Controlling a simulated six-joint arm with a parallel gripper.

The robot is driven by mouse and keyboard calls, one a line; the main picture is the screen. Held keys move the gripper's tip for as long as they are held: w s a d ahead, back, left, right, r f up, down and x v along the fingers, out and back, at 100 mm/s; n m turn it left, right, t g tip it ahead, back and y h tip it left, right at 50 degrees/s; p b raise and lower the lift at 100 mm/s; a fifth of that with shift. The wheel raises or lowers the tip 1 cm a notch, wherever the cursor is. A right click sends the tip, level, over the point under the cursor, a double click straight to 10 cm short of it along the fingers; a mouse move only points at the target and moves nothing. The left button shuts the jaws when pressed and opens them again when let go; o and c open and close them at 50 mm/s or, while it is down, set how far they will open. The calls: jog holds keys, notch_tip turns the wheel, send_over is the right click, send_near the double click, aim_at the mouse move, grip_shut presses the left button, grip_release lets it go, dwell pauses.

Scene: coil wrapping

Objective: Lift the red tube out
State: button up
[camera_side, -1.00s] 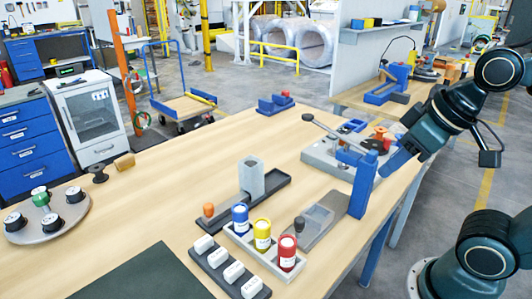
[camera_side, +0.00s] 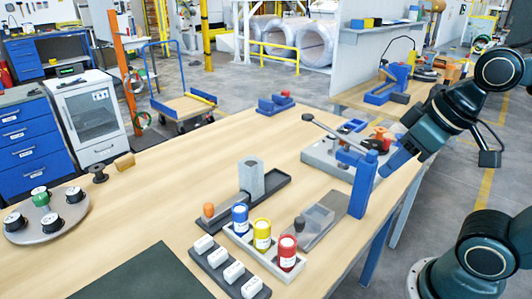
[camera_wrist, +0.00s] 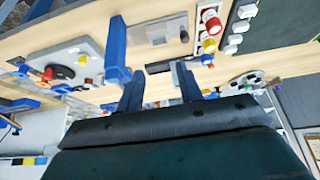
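The red tube (camera_side: 288,253) stands upright in the near end of a light grey rack (camera_side: 238,238), with a white label on its side. The yellow tube (camera_side: 262,235) and the blue tube (camera_side: 240,219) stand behind it in the same rack. The red tube also shows at the top of the wrist view (camera_wrist: 211,20). My gripper (camera_wrist: 160,72) is open, its two blue fingers apart with nothing held between them. In the side view it is at the right, well away from the tubes, and its fingertips are partly hidden by blue parts.
A dark tray with white blocks (camera_side: 233,272) lies left of the rack. A dark holder with a grey block (camera_side: 251,177) stands behind it. A blue post (camera_side: 361,188) rises between the rack and my gripper.

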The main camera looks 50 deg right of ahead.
jog(key=shift+o, duration=0.2)
jog(key=o, duration=0.5)
jog(key=shift+w, duration=0.1)
jog(key=n+g+y, duration=0.6)
jog(key=n, duration=1.2)
send_near(288, 241)
jog(key=shift+d+r, duration=0.4)
jog(key=shift+r, duration=0.15)
jog(key=shift+x, duration=4.3)
